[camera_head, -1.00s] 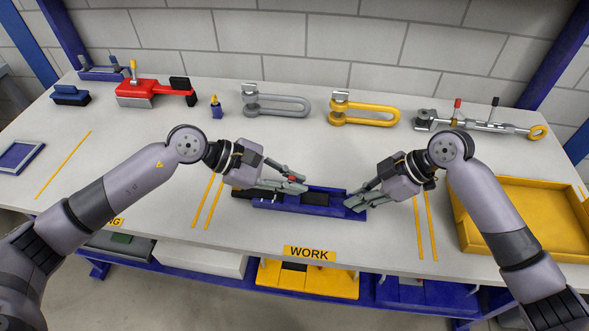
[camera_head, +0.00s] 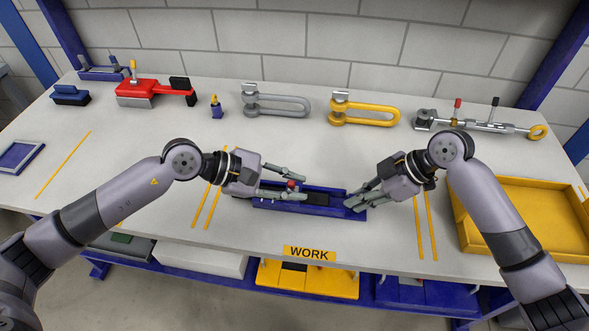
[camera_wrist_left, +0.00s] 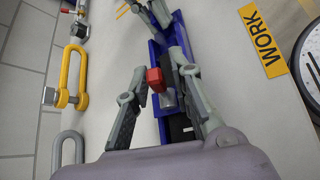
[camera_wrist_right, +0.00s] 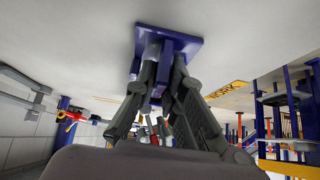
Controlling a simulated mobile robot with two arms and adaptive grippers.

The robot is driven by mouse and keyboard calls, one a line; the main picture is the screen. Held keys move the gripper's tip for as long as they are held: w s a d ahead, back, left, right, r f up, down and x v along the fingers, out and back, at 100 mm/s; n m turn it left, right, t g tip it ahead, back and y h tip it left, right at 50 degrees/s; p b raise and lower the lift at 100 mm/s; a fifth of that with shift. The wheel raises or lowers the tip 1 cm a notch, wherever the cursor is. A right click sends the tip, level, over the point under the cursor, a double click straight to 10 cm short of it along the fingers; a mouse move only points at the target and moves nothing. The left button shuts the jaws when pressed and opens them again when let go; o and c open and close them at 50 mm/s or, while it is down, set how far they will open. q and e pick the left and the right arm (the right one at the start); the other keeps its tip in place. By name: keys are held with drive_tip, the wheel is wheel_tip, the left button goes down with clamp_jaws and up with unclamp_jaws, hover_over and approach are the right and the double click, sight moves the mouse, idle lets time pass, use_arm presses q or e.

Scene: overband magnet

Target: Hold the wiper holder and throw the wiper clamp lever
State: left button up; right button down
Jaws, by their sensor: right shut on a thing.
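The wiper holder is a long blue channel (camera_head: 335,212) with a dark strip inside, lying on the bench behind the WORK label. The wiper clamp lever shows as a red knob (camera_head: 291,184) on a grey stem; in the left wrist view the knob (camera_wrist_left: 155,78) stands between the fingers. My left gripper (camera_head: 302,184) is open, with one finger on each side of the knob; I cannot tell if either touches it. My right gripper (camera_head: 354,200) is shut on the holder's right end; in the right wrist view the blue end (camera_wrist_right: 168,42) sits at its fingertips.
A grey shackle (camera_head: 280,104), a yellow shackle (camera_head: 370,113), a turnbuckle (camera_head: 490,125) and a red tool (camera_head: 150,90) lie along the back. The bench between them and the holder is mostly clear.

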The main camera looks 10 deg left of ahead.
use_arm(q)
drive_tip(key=shift+o, duration=1.1)
drive_tip(key=v, duration=1.2)
wheel_tip(320, 180, up, 8)
use_arm(e)
drive_tip(key=c, duration=1.6)
unclamp_jaws()
